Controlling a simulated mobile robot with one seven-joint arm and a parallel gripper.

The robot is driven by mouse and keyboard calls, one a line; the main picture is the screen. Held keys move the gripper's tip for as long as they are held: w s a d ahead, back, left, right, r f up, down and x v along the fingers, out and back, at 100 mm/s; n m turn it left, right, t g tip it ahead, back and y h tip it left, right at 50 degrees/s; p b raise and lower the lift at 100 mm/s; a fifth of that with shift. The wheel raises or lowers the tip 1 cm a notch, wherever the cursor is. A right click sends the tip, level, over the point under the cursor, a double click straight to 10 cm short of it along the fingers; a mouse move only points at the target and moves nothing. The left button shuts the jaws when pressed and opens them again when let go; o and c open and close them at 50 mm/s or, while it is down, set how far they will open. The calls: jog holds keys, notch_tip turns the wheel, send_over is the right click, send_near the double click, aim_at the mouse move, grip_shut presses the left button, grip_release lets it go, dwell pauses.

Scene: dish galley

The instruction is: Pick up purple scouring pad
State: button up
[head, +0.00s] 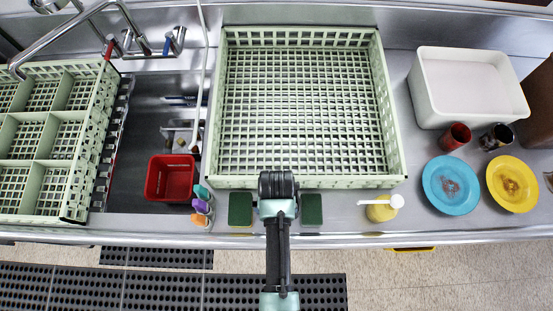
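A small purple item (202,206) lies on the steel strip between the sink and the big pale green rack, at the front. It sits in a short row between a teal item (202,192) and an orange item (201,220). It is too small to tell for sure that it is a scouring pad. Two dark green pads (240,209) lie on the counter's front edge, on either side of my arm. My arm reaches up from the bottom middle over the rack's front edge. I cannot make out my gripper's fingers.
The sink holds a red tub (170,178), with a faucet (120,40) behind. A green rack (215,110) fills the middle. Right are a white bin (425,90), cups, a blue plate (436,200), a yellow plate (512,200) and a yellow pump bottle (380,210).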

jog(key=c, duration=1.3)
notch_tip(320, 180, up, 18)
jog(key=p, duration=0.2)
jog(key=shift+p, duration=0.35)
